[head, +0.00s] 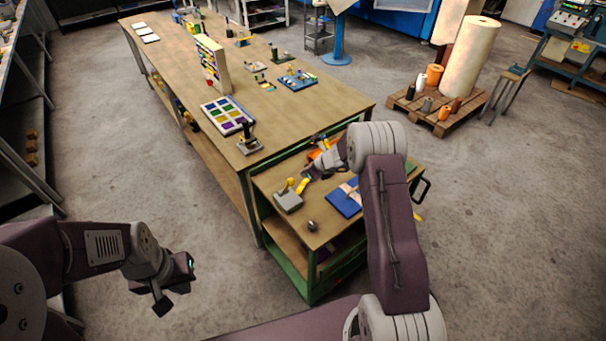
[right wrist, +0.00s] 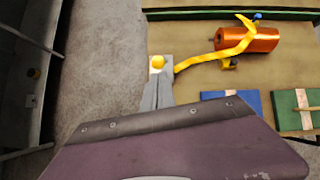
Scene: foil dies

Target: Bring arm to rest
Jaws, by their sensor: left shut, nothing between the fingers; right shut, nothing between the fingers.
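My left gripper (head: 176,288) hangs over bare floor at the lower left in the head view, shut and empty, apart from any table. My right arm reaches up from the bottom over the green-framed cart, bends at its top, and points left. My right gripper (head: 309,173) is above the cart top near the orange roll, shut with nothing held; the forearm partly hides the things around it. In the right wrist view a purple and grey part of my own arm fills the bottom, and the fingertips do not show.
The cart (head: 262,181) carries a grey block with a yellow knob (head: 288,201), a blue pad (head: 338,205) and a dark round object (head: 312,226). The right wrist view shows an orange roll (right wrist: 249,39) with a yellow strap. A long workbench (head: 180,65) stands behind.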

